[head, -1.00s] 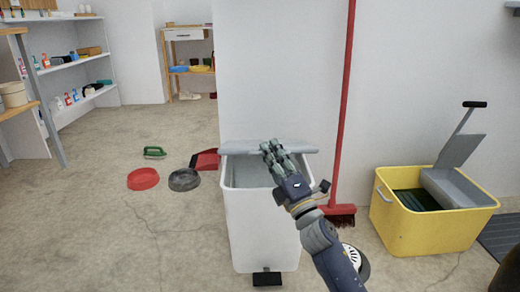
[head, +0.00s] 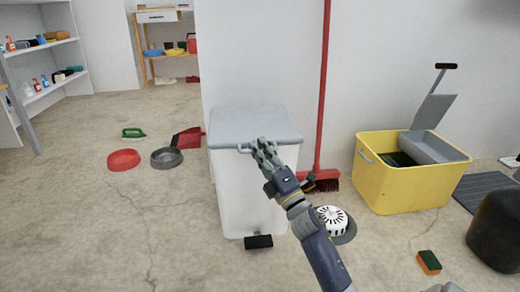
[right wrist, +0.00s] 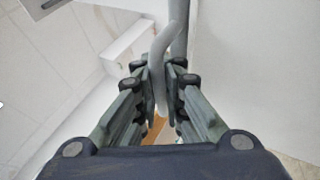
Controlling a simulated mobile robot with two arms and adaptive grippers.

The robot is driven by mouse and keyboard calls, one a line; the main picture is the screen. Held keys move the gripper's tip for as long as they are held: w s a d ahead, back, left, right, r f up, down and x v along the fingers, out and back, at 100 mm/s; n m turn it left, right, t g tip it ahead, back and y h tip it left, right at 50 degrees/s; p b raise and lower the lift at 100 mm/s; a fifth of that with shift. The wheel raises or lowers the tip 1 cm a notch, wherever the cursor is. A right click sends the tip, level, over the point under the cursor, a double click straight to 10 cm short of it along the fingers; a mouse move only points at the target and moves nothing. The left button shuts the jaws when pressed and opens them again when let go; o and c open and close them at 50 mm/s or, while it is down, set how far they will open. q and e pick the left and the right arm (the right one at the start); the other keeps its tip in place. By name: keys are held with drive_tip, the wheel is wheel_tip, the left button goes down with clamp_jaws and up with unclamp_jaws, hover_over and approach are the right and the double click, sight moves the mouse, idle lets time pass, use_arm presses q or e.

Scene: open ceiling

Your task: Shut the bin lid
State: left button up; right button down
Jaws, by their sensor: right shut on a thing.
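The white bin (head: 243,200) stands against the wall with a black pedal (head: 258,241) at its foot. Its grey lid (head: 250,122) lies across the top and hides the inside; I cannot tell whether a thin gap is left under it. A handle (head: 243,150) sits on the lid's front edge. My right gripper (head: 264,150) is at the right part of this edge, shut on the lid handle. The right wrist view shows the grey handle bar (right wrist: 163,85) between the fingers (right wrist: 164,95). My left gripper is out of view.
A red broom (head: 322,100) and a white-topped round thing (head: 333,221) stand right of the bin, with a yellow crate (head: 415,185) beyond. A red dustpan (head: 187,138), red bowl (head: 123,160) and grey bowl (head: 166,158) lie to the left. The front-left floor is clear.

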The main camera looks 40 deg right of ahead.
drive_tip(key=shift+f, duration=0.4)
drive_tip(key=c, duration=2)
unclamp_jaws()
drive_tip(key=shift+o, duration=0.2)
drive_tip(key=shift+r, duration=0.15)
wheel_tip(320, 180, up, 10)
drive_tip(key=shift+f, duration=0.1)
